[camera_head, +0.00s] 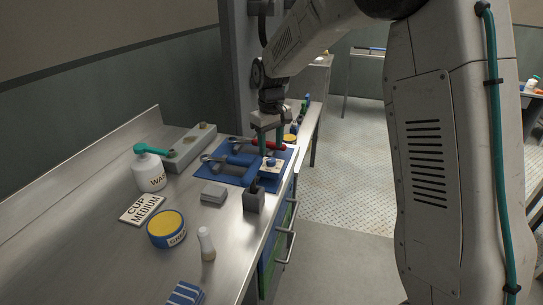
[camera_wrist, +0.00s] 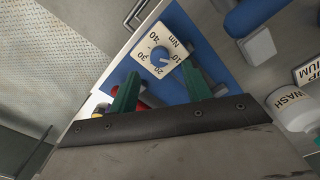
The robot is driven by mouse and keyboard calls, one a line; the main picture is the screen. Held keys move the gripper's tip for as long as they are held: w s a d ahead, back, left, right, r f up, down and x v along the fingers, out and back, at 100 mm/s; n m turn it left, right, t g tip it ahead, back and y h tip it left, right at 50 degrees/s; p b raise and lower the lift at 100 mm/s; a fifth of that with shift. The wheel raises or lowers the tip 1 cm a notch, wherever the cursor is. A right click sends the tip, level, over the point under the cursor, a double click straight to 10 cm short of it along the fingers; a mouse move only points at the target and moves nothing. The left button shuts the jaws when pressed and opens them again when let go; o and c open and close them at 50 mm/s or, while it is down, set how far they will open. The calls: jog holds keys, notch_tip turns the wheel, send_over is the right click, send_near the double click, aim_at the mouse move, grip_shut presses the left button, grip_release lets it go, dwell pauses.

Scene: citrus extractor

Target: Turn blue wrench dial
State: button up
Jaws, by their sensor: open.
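The blue dial knob (camera_wrist: 159,55) sits on a white square plate (camera_wrist: 171,35) marked 10, 20, 30, 40 and Nm. In the head view the same knob (camera_head: 270,162) and plate (camera_head: 270,169) are at the right edge of the blue mat, by the counter's front. My gripper (camera_wrist: 161,76) has two green fingers, open and empty. In the wrist view the fingertips are just below the plate, one to each side of the knob. In the head view my gripper (camera_head: 268,146) hangs over the mat just above the dial. Where the knob points is too small to tell.
Blue-handled wrenches (camera_head: 232,165) and a red-handled tool (camera_head: 266,145) lie on the blue mat (camera_head: 205,178). A dark holder (camera_head: 254,201), a grey block (camera_head: 214,193) and a white wash bottle (camera_head: 149,171) stand nearby. Drawer handles (camera_head: 289,216) jut from the counter front.

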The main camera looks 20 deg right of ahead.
aim_at(271, 160)
jog(key=shift+f, duration=2.35)
jog(key=c, duration=1)
